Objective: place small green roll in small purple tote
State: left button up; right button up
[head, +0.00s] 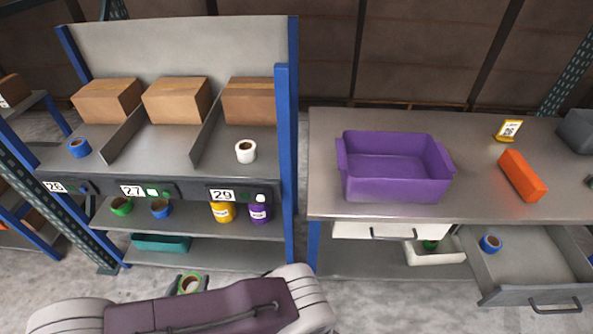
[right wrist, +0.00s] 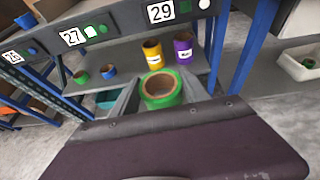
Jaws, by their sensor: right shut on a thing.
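My right gripper (head: 189,284) is low in front of the shelf rack, near the bottom of the head view, and is shut on a small green roll (head: 190,290). In the right wrist view the green roll (right wrist: 161,101) sits between the two fingers, its brown core facing up. The purple tote (head: 398,190) stands on the metal table to the right, open at the top, and looks empty. It is well apart from the gripper. My left gripper is not in view.
The shelf rack (head: 163,218) holds boxes, bottles, another green roll (head: 121,206) and blue rolls. A blue post (head: 285,170) stands between rack and table. An orange block (head: 522,176) lies right of the tote. Below, an open drawer (head: 530,298) holds a blue roll (head: 490,243).

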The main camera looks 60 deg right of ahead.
aim_at(390, 166)
jog(key=i+z, duration=0.15)
jog(key=z, duration=0.3)
jog(key=i+j+z, duration=0.15)
jog(key=z, duration=0.3)
jog(key=i+j+z, duration=0.15)
jog(key=z, duration=0.25)
jog(key=i+j+z, duration=0.1)
jog(key=j+z, duration=0.15)
jog(key=z, duration=0.2)
